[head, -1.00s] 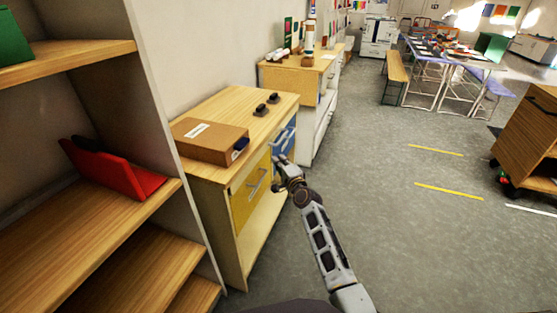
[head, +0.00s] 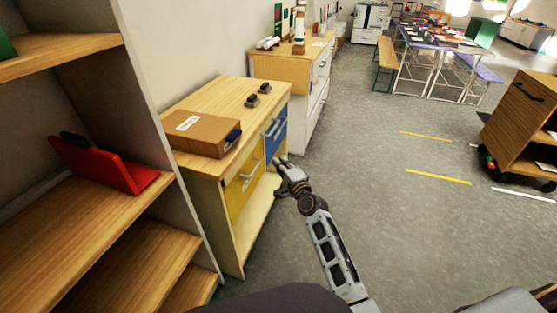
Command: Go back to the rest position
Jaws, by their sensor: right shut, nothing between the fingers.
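My right gripper (head: 281,163) is shut and empty. It hangs in front of the low wooden cabinet, close to the blue drawer front (head: 274,132) and the yellow drawer front (head: 244,184). Its fingertips appear apart from the drawer handles, though the exact gap is hard to judge. Both drawers look shut. My left gripper is out of view.
The wooden cabinet (head: 215,98) carries a brown cardboard box (head: 202,134) and two small dark objects. A shelf unit (head: 95,225) with a red item (head: 105,165) stands close at left. A wooden cart (head: 525,115) is at right. The grey floor (head: 400,240) between is clear.

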